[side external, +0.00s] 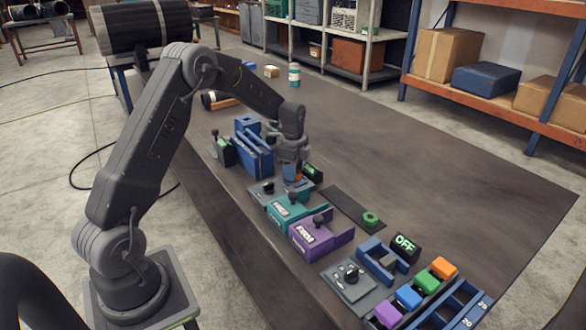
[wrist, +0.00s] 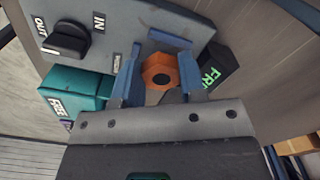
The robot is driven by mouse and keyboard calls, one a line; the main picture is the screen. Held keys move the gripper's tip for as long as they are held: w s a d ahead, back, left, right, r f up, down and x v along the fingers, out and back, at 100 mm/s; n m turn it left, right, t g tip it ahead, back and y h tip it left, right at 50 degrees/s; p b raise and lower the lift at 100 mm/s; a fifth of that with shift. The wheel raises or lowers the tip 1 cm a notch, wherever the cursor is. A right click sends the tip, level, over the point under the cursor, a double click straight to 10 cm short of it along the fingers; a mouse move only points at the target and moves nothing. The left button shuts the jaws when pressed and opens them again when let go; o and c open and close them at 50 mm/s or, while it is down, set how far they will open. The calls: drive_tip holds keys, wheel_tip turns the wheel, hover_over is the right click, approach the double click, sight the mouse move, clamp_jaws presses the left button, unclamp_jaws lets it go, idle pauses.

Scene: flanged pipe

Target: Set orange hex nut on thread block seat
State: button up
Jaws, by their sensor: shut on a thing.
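In the side view my gripper (side external: 293,172) points down, shut on the nut (side external: 298,176), which is partly hidden by the fingers. The nut is over or close to a grey plate (side external: 258,197) with a black knob marked IN and OUT; the plate also shows in the wrist view (wrist: 140,15). I cannot tell whether the nut touches anything below. I cannot pick out the thread block seat for certain.
A teal block (side external: 292,208) marked FREE and a purple block (side external: 318,236) stand in front. A black sign (wrist: 216,66) is close right of my gripper. Blue upright fixtures (side external: 253,150) stand behind left. A green ring (side external: 370,218) lies on a dark strip. The table's right side is clear.

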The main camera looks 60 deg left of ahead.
drive_tip(key=shift+f, duration=0.45)
idle(0.4)
drive_tip(key=o, duration=1.3)
drive_tip(key=shift+w, duration=0.1)
drive_tip(key=shift+o, duration=0.8)
wheel_tip(320, 180, up, 2)
drive_tip(key=shift+w+a, duration=0.1)
drive_tip(key=shift+r, duration=2.55)
drive_tip(key=shift+s, duration=0.2)
